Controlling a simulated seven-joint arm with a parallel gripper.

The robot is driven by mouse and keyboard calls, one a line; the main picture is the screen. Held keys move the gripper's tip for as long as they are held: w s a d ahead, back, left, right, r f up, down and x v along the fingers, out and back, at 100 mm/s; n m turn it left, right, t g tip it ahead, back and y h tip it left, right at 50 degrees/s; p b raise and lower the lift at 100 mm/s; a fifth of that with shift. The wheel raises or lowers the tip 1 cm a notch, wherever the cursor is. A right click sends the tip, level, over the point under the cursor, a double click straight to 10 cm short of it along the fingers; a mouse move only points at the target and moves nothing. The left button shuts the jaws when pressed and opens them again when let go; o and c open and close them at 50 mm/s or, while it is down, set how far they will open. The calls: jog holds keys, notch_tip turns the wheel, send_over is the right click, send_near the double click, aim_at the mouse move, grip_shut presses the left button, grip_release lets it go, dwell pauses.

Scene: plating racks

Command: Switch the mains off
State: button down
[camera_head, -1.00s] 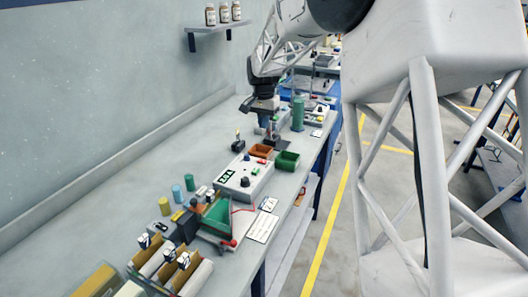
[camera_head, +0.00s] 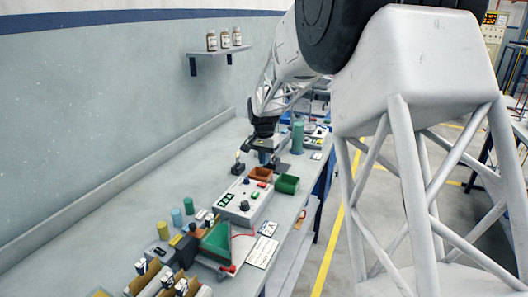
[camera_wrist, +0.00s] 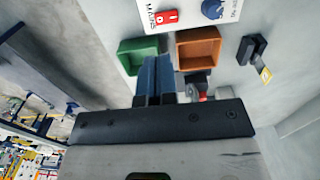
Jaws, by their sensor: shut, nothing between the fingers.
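The white power supply box (camera_head: 243,202) stands on the bench, with a display and a dark knob on top. Its red mains switch (camera_wrist: 166,18), beside the word MAINS, shows at the top edge of the wrist view. I cannot tell from the picture which way the rocker is set. My gripper (camera_wrist: 155,62) is shut and empty; its dark fingers point toward the box, overlapping the gap between two bins. In the head view my gripper (camera_head: 268,160) is behind the bins, apart from the box; its fingertips are hard to make out there.
A green bin (camera_wrist: 139,50) and an orange-brown bin (camera_wrist: 198,48) lie between gripper and box. A small dark holder (camera_wrist: 252,49) stands beside the orange bin. A green cylinder (camera_head: 297,137) stands behind. Bench (camera_head: 195,170) along the wall is clear.

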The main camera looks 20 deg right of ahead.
aim_at(261, 184)
notch_tip(261, 184, down, 9)
jog(key=shift+r, duration=0.1)
dwell(0.4)
jog(key=shift+s+d+f, duration=0.1)
jog(key=shift+s+f, duration=0.05)
jog(key=shift+f, duration=0.35)
jog(key=shift+w+a, duration=0.5)
jog(key=shift+a, duration=0.1)
jog(key=shift+r, duration=0.2)
